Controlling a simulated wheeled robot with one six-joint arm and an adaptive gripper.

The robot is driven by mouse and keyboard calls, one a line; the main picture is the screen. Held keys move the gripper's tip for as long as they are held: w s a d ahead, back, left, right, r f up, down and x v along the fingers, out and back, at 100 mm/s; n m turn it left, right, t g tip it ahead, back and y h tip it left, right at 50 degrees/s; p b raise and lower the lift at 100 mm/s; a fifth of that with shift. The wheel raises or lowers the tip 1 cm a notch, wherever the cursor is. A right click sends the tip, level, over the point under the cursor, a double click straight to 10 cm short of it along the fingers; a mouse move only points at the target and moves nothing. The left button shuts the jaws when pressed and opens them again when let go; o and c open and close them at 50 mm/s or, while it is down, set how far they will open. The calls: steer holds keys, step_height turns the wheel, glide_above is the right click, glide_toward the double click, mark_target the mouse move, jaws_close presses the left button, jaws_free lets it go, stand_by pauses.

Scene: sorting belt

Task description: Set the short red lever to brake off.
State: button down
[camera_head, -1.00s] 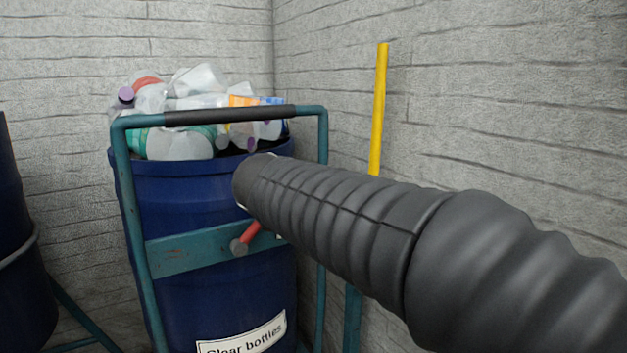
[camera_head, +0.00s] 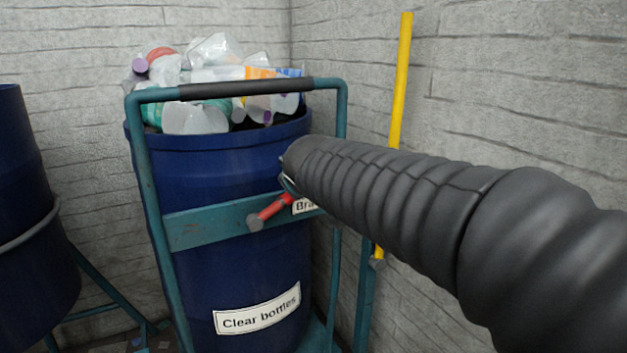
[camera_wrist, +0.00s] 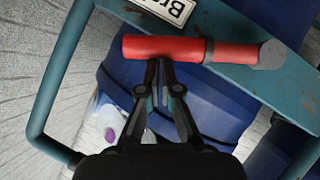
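The short red lever (camera_head: 272,209) sits on the teal crossbar of the bottle cart and slants down to the left, ending in a grey knob. A white label starting "Bra" (camera_head: 304,205) is beside it, partly hidden behind my arm. In the wrist view the red lever (camera_wrist: 165,48) lies across the picture with its knob to the right. My gripper (camera_wrist: 160,66) has its two fingers close together, tips at the lever's lower edge in the picture, nothing seen between them. Whether they touch the lever I cannot tell. In the head view my arm hides most of the gripper.
The blue barrel (camera_head: 225,175), labelled "Clear bottles" and heaped with bottles, stands in the teal cart frame (camera_head: 143,170). A tall yellow bar (camera_head: 402,80) stands to the right by the grey wall. Another blue barrel (camera_head: 30,200) is at the left edge.

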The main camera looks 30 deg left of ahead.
steer(key=shift+w+d+f, duration=0.1)
steer(key=shift+d+f, duration=0.05)
steer(key=shift+f, duration=0.15)
steer(key=s+d+r+p, duration=0.1)
steer(key=s+d+r, duration=0.4)
steer(key=s+r, duration=0.3)
steer(key=shift+s+r, duration=0.35)
steer(key=shift+r, duration=0.15)
